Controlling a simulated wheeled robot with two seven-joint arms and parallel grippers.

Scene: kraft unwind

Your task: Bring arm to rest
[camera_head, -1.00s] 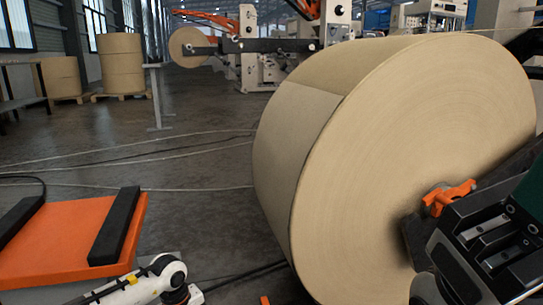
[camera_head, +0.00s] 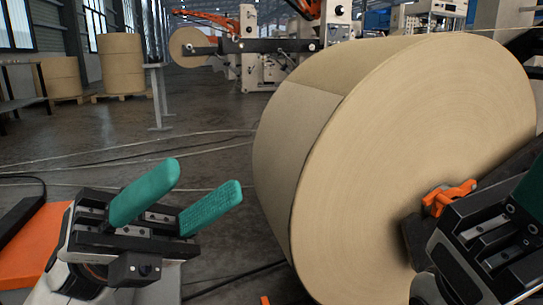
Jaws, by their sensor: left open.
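My left gripper (camera_head: 190,200) is at the lower left in the head view, with two teal fingers pointing up and to the right. The fingers are apart and nothing is between them. It is raised in front of the orange platform and is left of the big kraft paper roll (camera_head: 420,150), apart from it in the picture. My right gripper's body (camera_head: 490,240) shows at the lower right edge, in front of the roll's face. Part of one teal finger shows there, but the fingertips are out of the frame.
An orange clamp handle (camera_head: 447,197) sits at the roll's core. The orange platform (camera_head: 25,245) with a black bar is mostly hidden behind my left arm. Kraft rolls on pallets (camera_head: 121,62) stand far back left. Thin cables cross the open floor (camera_head: 200,120).

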